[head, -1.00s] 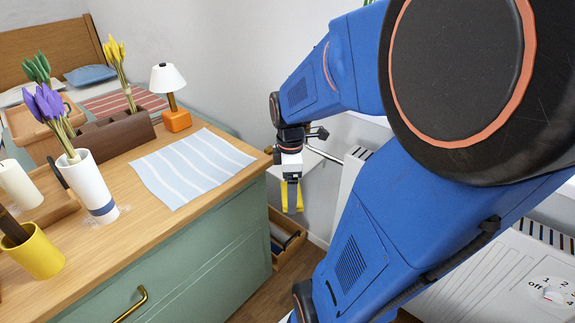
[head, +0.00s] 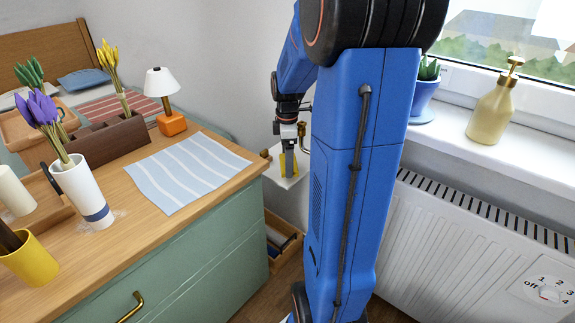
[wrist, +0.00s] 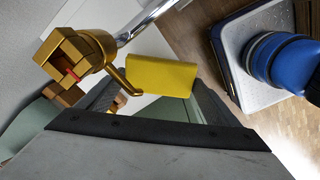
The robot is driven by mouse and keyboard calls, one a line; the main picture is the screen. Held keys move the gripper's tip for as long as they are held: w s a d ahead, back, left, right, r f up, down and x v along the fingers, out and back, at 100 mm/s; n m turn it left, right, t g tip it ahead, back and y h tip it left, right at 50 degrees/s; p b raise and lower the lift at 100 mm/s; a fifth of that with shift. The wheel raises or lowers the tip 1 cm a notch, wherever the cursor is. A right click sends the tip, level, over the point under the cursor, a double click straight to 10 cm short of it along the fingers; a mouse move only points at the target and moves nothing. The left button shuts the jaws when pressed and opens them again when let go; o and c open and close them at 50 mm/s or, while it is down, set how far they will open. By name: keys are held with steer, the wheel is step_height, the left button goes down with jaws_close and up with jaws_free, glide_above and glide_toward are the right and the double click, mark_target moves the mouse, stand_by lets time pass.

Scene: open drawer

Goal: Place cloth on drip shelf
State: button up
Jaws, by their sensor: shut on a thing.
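My gripper (head: 288,166) is shut on a small yellow folded cloth (wrist: 163,75); the cloth also shows at the fingertips in the head view (head: 282,168). The cloth sits between the two dark fingers in the wrist view. A white shelf (head: 291,181), seemingly the drip shelf, is behind and below the gripper in the head view, partly hidden by my arm. In the wrist view a white surface (wrist: 148,108) lies behind the cloth. I cannot tell whether the cloth touches it.
A brass tap-like fitting (wrist: 92,50) is close left of the cloth. A green cabinet (head: 190,225) carries a striped blue mat (head: 185,172), a white vase (head: 83,193) and a yellow mug (head: 38,262). A wooden bin (head: 284,243) stands below; a radiator (head: 470,240) is on the right.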

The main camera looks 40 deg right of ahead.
steer(key=shift+w+d, duration=0.3)
steer(key=shift+w+d+f, duration=0.15)
steer(key=shift+d+f, duration=0.05)
steer(key=shift+f, duration=1.55)
steer(key=shift+f, duration=0.1)
steer(key=o, duration=0.9)
step_height(320, 180, up, 12)
steer(key=shift+r, duration=0.15)
